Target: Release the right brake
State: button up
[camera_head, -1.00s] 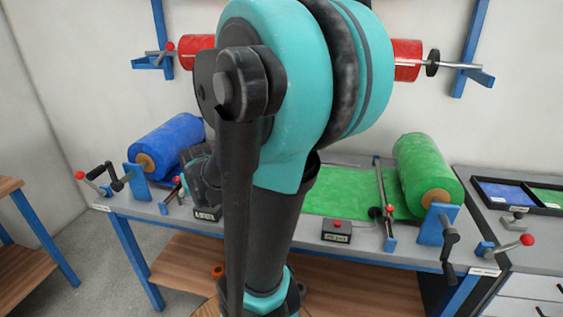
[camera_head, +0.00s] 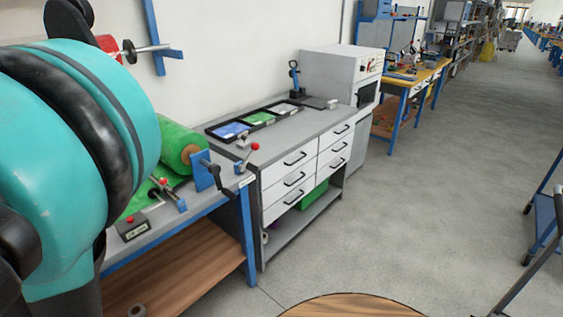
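The right brake (camera_head: 247,158) is a small lever with a red ball knob at the right end of the blue-framed bench. The knob points up and slightly right in the picture. Beside it, a blue bracket (camera_head: 203,172) with a black hand crank (camera_head: 222,184) carries the green roll (camera_head: 178,146). A small label (camera_head: 247,181) sits on the bench edge below the brake. My gripper is out of view; only my arm's upper part fills the left side. Nothing of mine touches the brake.
A grey drawer cabinet (camera_head: 294,174) with a black tray (camera_head: 228,130) of coloured sheets adjoins the bench on the right. A black box with a red button (camera_head: 131,228) stands on the bench. Open grey floor (camera_head: 430,180) lies to the right; a blue cart (camera_head: 545,222) stands at the right edge.

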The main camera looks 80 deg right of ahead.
aim_at(255, 146)
jog(key=z, duration=2)
